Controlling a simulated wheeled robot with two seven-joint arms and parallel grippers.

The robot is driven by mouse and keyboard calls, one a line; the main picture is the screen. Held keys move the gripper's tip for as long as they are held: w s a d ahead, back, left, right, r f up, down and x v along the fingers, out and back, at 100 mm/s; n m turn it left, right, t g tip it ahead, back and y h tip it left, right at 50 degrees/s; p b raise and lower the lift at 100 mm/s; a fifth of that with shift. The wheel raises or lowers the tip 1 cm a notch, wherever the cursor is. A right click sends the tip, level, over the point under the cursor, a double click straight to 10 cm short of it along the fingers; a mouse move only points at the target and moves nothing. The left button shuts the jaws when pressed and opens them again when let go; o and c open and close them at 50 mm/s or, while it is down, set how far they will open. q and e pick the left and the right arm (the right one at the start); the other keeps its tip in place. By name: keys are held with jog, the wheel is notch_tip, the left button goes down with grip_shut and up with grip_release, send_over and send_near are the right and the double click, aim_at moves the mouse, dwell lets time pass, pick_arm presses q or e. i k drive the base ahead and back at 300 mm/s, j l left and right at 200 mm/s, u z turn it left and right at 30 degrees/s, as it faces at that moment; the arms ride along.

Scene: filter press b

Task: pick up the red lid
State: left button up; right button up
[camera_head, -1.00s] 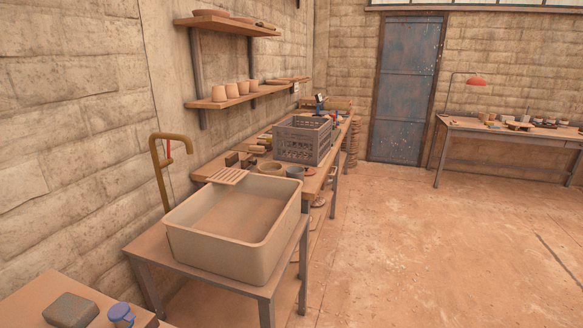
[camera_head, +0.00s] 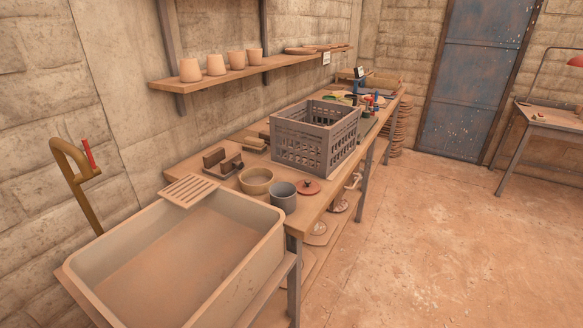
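The red lid (camera_head: 308,187) is a small round reddish disc with a knob on top. It lies flat on the wooden workbench (camera_head: 232,202), close to the front edge. It is just right of a grey cup (camera_head: 283,196) and in front of the grey crate (camera_head: 318,139). The lid looks unobstructed from above. Neither of my grippers shows in the head view.
A large sink basin (camera_head: 262,262) stands before the bench, with a slatted rack (camera_head: 190,190) on its rim. A tan bowl (camera_head: 256,181) is left of the cup. A shelf (camera_head: 225,75) with several cups hangs above. The floor (camera_head: 440,235) at right is clear.

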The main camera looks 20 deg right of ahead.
aim_at(304, 187)
jog(key=i+l+u, duration=0.15)
jog(key=l, duration=0.25)
jog(key=i+l+u, duration=0.2)
jog(key=l, duration=0.2)
jog(key=l+u, duration=0.15)
jog(key=l, duration=0.3)
jog(key=i+l+u, duration=0.15)
jog(key=l, duration=0.3)
